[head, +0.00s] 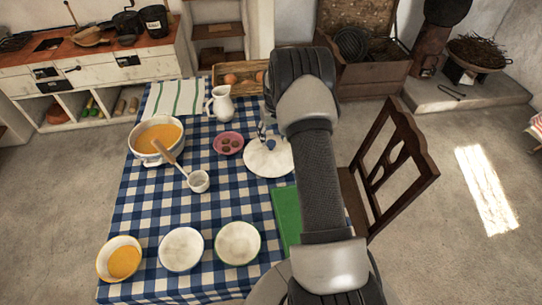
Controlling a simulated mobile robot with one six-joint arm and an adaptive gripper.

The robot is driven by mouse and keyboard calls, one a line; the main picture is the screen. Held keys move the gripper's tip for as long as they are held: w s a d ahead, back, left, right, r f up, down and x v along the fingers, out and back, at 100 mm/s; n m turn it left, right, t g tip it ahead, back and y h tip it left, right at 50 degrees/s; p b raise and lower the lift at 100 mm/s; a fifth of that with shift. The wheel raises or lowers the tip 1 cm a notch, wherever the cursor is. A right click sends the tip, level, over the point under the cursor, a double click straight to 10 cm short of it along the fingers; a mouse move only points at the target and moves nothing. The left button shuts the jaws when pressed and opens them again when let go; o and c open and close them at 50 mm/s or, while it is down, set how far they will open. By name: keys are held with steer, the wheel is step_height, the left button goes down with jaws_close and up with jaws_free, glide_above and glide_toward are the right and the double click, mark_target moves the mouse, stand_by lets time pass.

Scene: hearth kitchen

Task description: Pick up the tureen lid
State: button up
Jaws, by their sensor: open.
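The tureen lid (258,166) is a white round disc with a small blue knob (271,144). It lies on the blue checked cloth right of the table's middle, partly hidden behind my arm. My gripper (264,133) shows only in part, left of my arm, close to the knob in the picture. It is open, and I see nothing held in it. Whether it touches the knob cannot be told. The white tureen (146,157) stands uncovered at the left, with orange soup in it.
A pink dish (228,143) and a white jug (221,104) stand close to the lid. A wooden chair (395,160) stands at the right.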

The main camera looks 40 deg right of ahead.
mark_target(271, 142)
steer(key=f, duration=0.2)
steer(key=w+f+b, duration=0.1)
steer(key=f, duration=0.3)
steer(key=shift+w+d+f+b, duration=0.2)
steer(key=shift+w+b, duration=0.1)
steer(key=shift+b, duration=0.1)
steer(key=shift+c, duration=0.5)
jaws_close()
